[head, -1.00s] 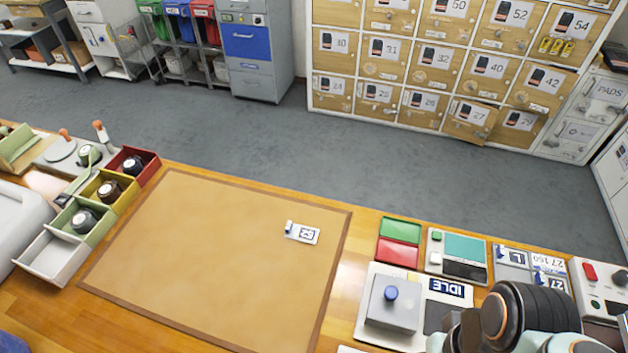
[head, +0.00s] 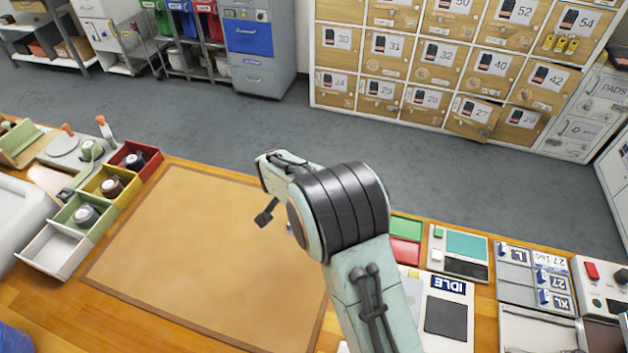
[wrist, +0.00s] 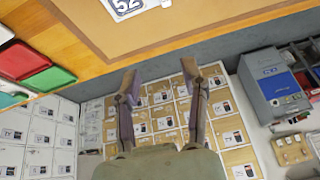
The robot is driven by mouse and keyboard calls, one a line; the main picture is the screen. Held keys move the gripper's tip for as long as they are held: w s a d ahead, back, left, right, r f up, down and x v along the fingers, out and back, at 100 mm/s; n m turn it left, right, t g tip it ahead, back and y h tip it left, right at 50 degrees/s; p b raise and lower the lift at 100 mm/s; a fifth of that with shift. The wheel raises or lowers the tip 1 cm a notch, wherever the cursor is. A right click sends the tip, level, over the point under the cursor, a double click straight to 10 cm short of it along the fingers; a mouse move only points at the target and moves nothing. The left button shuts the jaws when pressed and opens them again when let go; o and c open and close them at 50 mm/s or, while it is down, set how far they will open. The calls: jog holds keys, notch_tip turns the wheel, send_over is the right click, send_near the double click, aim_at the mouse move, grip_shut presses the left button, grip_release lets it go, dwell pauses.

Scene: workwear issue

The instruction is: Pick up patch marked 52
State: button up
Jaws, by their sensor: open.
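The patch marked 52 (wrist: 128,7) is a white tag with dark digits in a frame, lying on the tan mat at the top edge of the wrist view and partly cut off. In the head view my arm covers nearly all of it; only a small bluish bit shows beside the wrist. My gripper (wrist: 160,80) is open and empty, its two fingers spread apart. In the wrist view they point toward the lockers, with the patch off above them. In the head view my gripper (head: 266,214) is over the mat, mostly hidden by the wrist.
The tan mat (head: 190,250) is otherwise clear. Colored bins (head: 98,213) stand on its left. Green and red pads (head: 405,250), an IDLE device (head: 447,310) and a tray of patches (head: 535,275) are on its right. Numbered lockers (head: 435,60) stand beyond the floor.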

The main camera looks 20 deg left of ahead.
jog(key=shift+n+g, duration=0.4)
jog(key=shift+n, duration=0.1)
jog(key=s+f, duration=0.1)
jog(key=s+a+f, duration=0.2)
jog(key=f, duration=0.1)
jog(key=shift+s+a+f, duration=0.1)
jog(key=shift+s+a, duration=0.05)
jog(key=x, duration=0.6)
jog(key=shift+f, duration=0.1)
grip_shut()
